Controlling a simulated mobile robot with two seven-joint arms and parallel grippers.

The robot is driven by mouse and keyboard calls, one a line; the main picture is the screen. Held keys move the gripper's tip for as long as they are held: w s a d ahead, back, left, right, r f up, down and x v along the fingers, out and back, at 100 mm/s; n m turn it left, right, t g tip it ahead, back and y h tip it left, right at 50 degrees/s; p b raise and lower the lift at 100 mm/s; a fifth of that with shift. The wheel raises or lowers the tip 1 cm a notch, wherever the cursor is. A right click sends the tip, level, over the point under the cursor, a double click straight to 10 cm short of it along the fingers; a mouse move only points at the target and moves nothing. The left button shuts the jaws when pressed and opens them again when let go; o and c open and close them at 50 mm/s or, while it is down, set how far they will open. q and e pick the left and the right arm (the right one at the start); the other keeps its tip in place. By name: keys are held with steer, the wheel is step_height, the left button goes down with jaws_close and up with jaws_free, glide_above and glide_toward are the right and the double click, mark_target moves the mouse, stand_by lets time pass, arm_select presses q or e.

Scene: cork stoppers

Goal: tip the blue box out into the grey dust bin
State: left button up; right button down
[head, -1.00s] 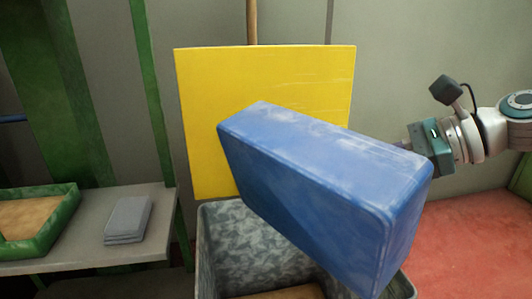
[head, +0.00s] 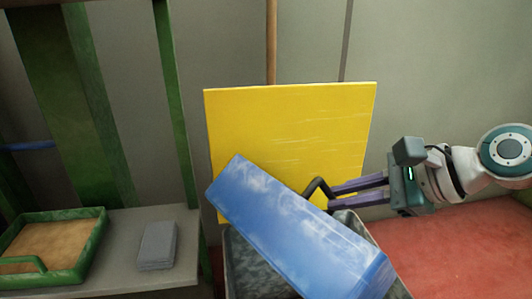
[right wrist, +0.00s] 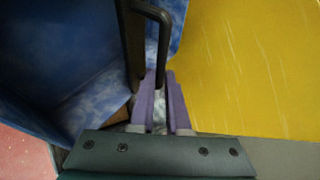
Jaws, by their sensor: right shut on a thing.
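The blue box (head: 290,225) is held tilted over the grey dust bin (head: 243,268), its lower end down to the right. A black handle (head: 317,187) stands out from its side. My right gripper (head: 332,196) has purple fingers and is shut on this handle. In the right wrist view the fingers (right wrist: 160,95) close around the black handle (right wrist: 158,22), with the blue box (right wrist: 60,50) at the left. The box hides much of the bin and its inside. I cannot see whether anything is falling out. My left gripper is not in view.
A yellow panel (head: 290,120) stands upright behind the bin. At the left, a grey table (head: 190,235) bears a green-rimmed tray (head: 95,240) and a grey folded stack (head: 158,245). Red floor (head: 450,255) lies open at the right.

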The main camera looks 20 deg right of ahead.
mark_target(328, 188)
steer(key=a+r+n+h+p, duration=0.1)
steer(key=a+r+h+p, duration=0.1)
steer(key=p, duration=0.3)
steer(key=s+a+r+n+t+h+p, duration=0.1)
steer(key=a+n+h+p, duration=0.1)
steer(key=p, duration=0.3)
steer(key=shift+a+r+h, duration=0.25)
steer(key=shift+r+h, duration=0.05)
steer(key=shift+r, duration=0.05)
steer(key=h, duration=0.1)
steer(key=a+n+t+h+b, duration=0.1)
steer(key=a+f+n+b, duration=0.1)
steer(key=shift+s+h, duration=0.3)
steer(key=shift+h, duration=0.1)
steer(key=shift+r, duration=0.1)
